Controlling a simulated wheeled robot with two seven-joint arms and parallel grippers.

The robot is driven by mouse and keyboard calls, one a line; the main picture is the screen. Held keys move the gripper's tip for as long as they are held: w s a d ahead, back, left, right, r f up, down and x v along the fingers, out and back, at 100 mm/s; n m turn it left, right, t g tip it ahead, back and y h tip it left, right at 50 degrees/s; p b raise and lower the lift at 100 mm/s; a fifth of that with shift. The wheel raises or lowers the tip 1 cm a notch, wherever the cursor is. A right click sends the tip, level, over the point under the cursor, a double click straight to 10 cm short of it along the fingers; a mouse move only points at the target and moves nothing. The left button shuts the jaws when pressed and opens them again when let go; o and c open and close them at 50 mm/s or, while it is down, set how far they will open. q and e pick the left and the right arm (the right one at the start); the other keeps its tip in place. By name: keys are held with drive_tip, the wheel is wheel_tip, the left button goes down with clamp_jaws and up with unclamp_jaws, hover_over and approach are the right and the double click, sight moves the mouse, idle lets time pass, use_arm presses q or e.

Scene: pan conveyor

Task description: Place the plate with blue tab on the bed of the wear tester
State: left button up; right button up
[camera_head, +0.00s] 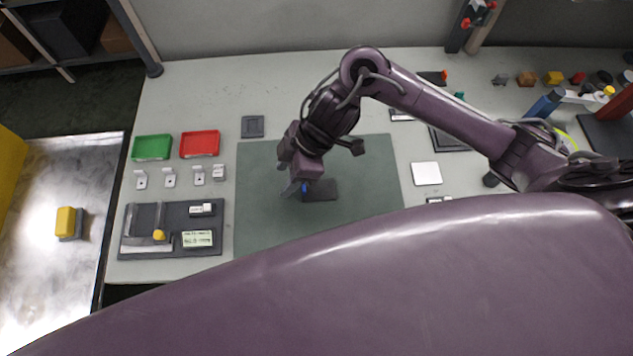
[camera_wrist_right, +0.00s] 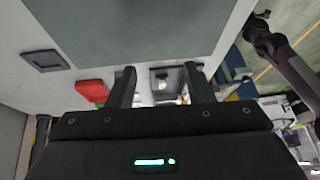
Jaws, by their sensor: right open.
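The dark plate (camera_head: 322,190) lies on the green mat, with a small blue tab (camera_head: 304,187) at its left edge. My right gripper (camera_head: 294,186) is at the plate's tab end and hides part of that area. In the right wrist view, its two fingers (camera_wrist_right: 160,84) are apart with nothing held between them, and the plate does not show there. A dark-based device (camera_head: 171,248) with a yellow knob and a small display stands at the left of the table. I cannot tell for certain whether it is the wear tester. My left gripper is out of view.
Green (camera_head: 152,147) and red (camera_head: 200,143) trays stand at the left, with several small white items below them. A dark square pad (camera_head: 252,127) lies beside the green mat (camera_head: 255,210). A white square (camera_head: 426,173) lies right of the mat. Blocks and tools line the right back.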

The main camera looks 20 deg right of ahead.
drive_tip(key=t+h, duration=0.1)
approach(305, 187)
drive_tip(key=shift+m, duration=0.4)
drive_tip(key=x, duration=0.8)
drive_tip(key=shift+w+a+f+p, duration=0.1)
drive_tip(key=shift+a+f+p, duration=0.05)
drive_tip(key=shift+f+p, duration=0.25)
drive_tip(key=shift+r, duration=0.1)
clamp_jaws()
drive_tip(key=shift+r, duration=0.1)
wheel_tip(305, 187, up, 20)
drive_tip(key=p, duration=0.5)
drive_tip(key=w+d+m+t+h+b, duration=0.3)
drive_tip(key=w+d+m+b, duration=0.5)
drive_tip(key=m, duration=0.6)
drive_tip(key=shift+w+d+r+m+h+b, duration=0.35)
drive_tip(key=shift+w+d+h, duration=0.25)
drive_tip(key=shift+h, duration=0.2)
